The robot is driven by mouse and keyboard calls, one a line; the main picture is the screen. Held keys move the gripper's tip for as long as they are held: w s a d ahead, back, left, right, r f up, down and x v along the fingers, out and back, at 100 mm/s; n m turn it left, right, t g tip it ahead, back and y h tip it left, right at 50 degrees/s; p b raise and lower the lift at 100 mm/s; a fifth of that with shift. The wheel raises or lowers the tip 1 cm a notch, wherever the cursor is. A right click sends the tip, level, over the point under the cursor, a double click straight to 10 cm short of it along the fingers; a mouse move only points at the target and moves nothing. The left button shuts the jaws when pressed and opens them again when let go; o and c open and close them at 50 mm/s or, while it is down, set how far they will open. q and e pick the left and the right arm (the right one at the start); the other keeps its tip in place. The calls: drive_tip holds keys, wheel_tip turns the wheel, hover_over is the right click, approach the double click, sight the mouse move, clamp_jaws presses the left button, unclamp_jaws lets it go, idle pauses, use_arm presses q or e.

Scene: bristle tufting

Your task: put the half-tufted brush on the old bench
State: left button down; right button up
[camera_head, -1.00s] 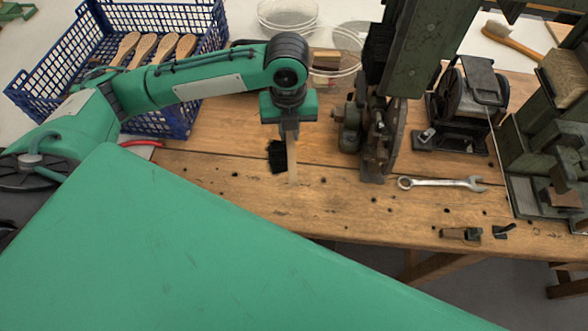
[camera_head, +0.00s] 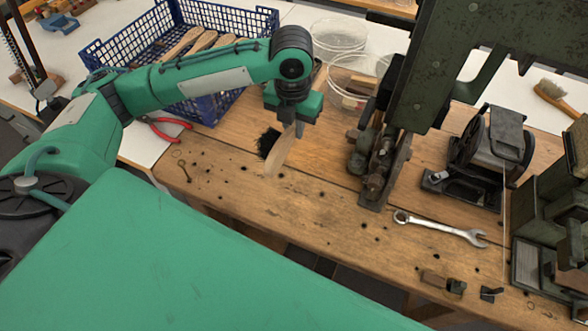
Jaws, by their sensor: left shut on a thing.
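My left gripper (camera_head: 291,126) points down over the old bench and is shut on the half-tufted brush (camera_head: 281,157). The brush is a pale wooden piece with a tuft of black bristles on its left side. It hangs tilted below the fingers, with its lower end close to the bench top; I cannot tell whether it touches. The old bench (camera_head: 330,222) is a worn brown wooden top with several dark holes. My right gripper is not in view.
A blue crate (camera_head: 222,98) with wooden brush handles stands behind my left arm. Red pliers (camera_head: 165,128) lie left. Clear round dishes (camera_head: 340,36) stand behind. Dark green machinery (camera_head: 440,60) and a spanner (camera_head: 440,229) are to the right. The bench's front middle is clear.

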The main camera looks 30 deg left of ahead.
use_arm(q)
hover_over(294, 173)
wheel_tip(294, 173, down, 10)
drive_tip(key=shift+r, duration=0.1)
drive_tip(key=shift+f, duration=0.5)
wheel_tip(294, 173, down, 4)
drive_tip(key=shift+s+r, duration=0.1)
drive_tip(key=shift+r, duration=0.15)
drive_tip(key=shift+f, duration=0.35)
drive_tip(key=c, duration=1.4)
unclamp_jaws()
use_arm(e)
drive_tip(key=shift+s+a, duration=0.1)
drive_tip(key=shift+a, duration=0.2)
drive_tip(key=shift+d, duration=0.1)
